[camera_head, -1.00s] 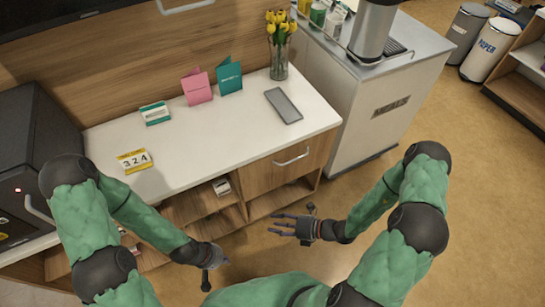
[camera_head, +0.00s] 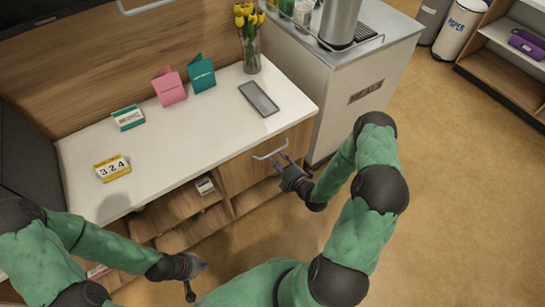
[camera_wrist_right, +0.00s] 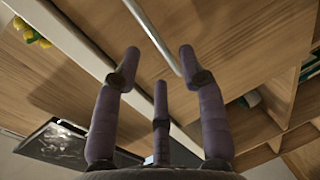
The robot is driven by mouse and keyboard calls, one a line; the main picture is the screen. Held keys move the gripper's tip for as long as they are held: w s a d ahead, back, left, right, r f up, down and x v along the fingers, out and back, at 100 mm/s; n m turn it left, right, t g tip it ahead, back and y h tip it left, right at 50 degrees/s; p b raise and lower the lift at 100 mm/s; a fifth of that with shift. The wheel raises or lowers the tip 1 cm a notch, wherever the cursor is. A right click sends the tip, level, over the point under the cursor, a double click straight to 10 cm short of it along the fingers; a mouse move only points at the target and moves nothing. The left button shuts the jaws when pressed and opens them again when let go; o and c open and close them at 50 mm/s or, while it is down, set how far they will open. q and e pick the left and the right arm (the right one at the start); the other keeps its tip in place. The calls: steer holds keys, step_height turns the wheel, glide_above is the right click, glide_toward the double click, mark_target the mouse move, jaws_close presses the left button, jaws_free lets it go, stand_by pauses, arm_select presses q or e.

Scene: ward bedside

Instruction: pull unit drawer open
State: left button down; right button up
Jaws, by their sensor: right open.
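The bedside unit's wooden drawer (camera_head: 238,174) is closed under the right end of the white top. Its metal bar handle (camera_head: 270,150) is fixed across the front. My right gripper (camera_head: 283,161) is at the drawer front, its fingertips close to the handle. In the right wrist view the handle (camera_wrist_right: 154,28) runs just beyond the gripper (camera_wrist_right: 158,66), whose fingers are spread with nothing between them. I cannot tell whether a finger touches the bar. My left gripper (camera_head: 199,271) hangs low in front of the unit, away from the drawer; its finger opening is unclear.
The white top (camera_head: 190,150) holds a grey tablet (camera_head: 259,98), a tulip vase (camera_head: 250,50), pink (camera_head: 169,87) and teal (camera_head: 202,74) cards and a number calendar (camera_head: 112,168). Open shelves lie below. A meals cart (camera_head: 350,75) stands right of the unit. Floor at right is clear.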

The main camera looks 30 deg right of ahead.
mark_target(272, 153)
steer(key=shift+b+x, duration=0.55)
steer(key=shift+x, duration=1.55)
jaws_close()
